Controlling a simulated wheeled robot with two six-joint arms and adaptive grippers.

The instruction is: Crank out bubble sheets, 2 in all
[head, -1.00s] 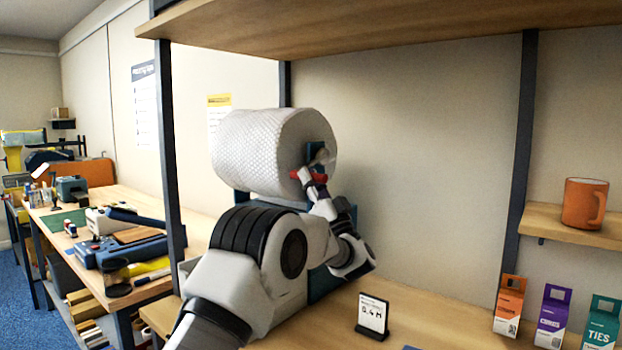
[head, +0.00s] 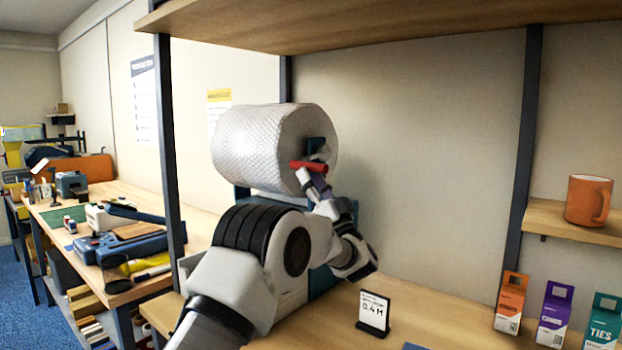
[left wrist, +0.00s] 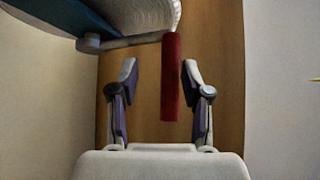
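A large white bubble-wrap roll (head: 250,150) sits on a teal stand under the shelf. A red crank handle (head: 309,167) sticks out from a dark arm at the roll's right end. My left gripper (head: 308,181) is at the handle, its fingertips just below it in the head view. In the left wrist view, the red handle (left wrist: 171,80) lies between the spread fingers (left wrist: 161,72), nearer the right one, with a clear gap on the left. A small black-framed counter card (head: 373,312) reads 0.4 M. My right gripper is out of view.
A wooden shelf (head: 390,22) hangs above the roll, with dark posts (head: 519,160) on both sides. An orange mug (head: 587,200) stands on a small shelf at right. Several small boxes (head: 552,314) stand at front right. A cluttered workbench is at left.

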